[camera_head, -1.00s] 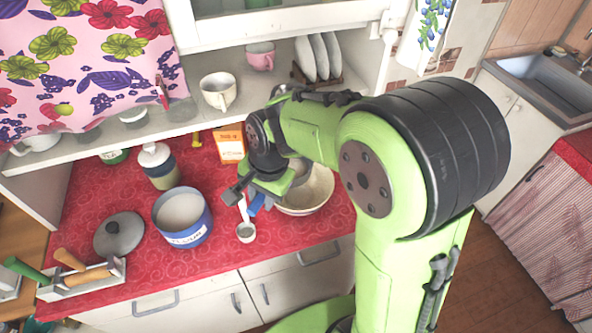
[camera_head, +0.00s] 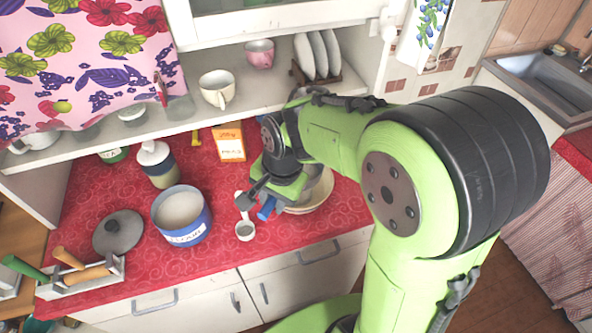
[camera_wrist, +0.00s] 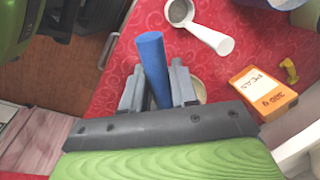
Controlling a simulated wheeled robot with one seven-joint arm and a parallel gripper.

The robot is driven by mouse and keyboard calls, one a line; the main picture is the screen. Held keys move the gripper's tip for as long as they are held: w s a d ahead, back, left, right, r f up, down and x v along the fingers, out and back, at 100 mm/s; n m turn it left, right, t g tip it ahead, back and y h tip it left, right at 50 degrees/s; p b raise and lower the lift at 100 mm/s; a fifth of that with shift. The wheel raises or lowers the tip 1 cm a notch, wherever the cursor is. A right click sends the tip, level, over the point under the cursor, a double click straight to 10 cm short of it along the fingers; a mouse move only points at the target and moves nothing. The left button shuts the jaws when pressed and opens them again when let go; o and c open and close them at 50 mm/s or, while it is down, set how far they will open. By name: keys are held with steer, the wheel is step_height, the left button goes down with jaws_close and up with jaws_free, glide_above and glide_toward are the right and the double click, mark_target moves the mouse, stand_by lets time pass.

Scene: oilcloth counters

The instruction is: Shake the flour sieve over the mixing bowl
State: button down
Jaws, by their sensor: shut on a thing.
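My gripper (camera_head: 256,196) is shut on the blue handle (camera_wrist: 152,65) of the flour sieve, which stands between its two fingers in the wrist view. The handle's end also shows below the gripper in the head view (camera_head: 266,208). A greyish part that looks like the sieve's head (camera_head: 316,186) shows over the cream mixing bowl (camera_head: 318,206), mostly behind my arm. I cannot tell the gap between sieve and bowl, or what is in either. A sliver of the bowl shows beside the right finger in the wrist view (camera_wrist: 200,92).
A blue flour canister (camera_head: 188,236), a white scoop (camera_head: 245,230), a grey lid (camera_head: 118,233) and a jar (camera_head: 158,165) stand left of my gripper. An orange box (camera_head: 230,145) lies behind. A shelf with cups (camera_head: 218,88) overhangs the counter's back. Red cloth is clear in front.

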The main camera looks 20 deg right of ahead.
steer(key=shift+s+d, duration=0.9)
stand_by(2.4)
